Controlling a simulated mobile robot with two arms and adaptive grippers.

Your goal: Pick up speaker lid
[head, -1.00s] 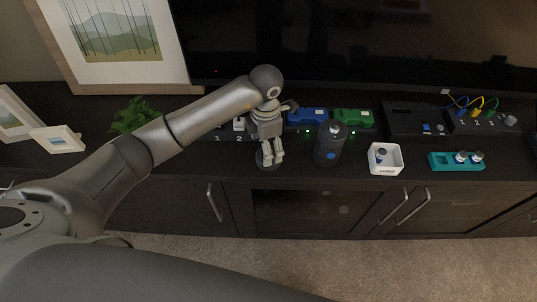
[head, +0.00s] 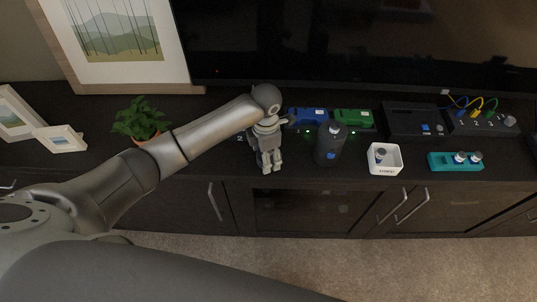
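The speaker (head: 329,146) is a dark upright cylinder with a blue button on its front, standing on the dark cabinet top. My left gripper (head: 269,166) points down just left of the speaker, low over the cabinet top near its front edge. Its fingertips look close together, but I cannot tell whether they hold anything. The round dark lid is not clearly visible now; the gripper covers the place where it lay. My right gripper is not in view.
A white box (head: 398,160) and a teal tray (head: 440,163) with small cylinders stand right of the speaker. Blue (head: 307,115) and green (head: 352,117) devices sit behind it. A potted plant (head: 140,120) stands behind my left arm. The television (head: 350,45) rises behind.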

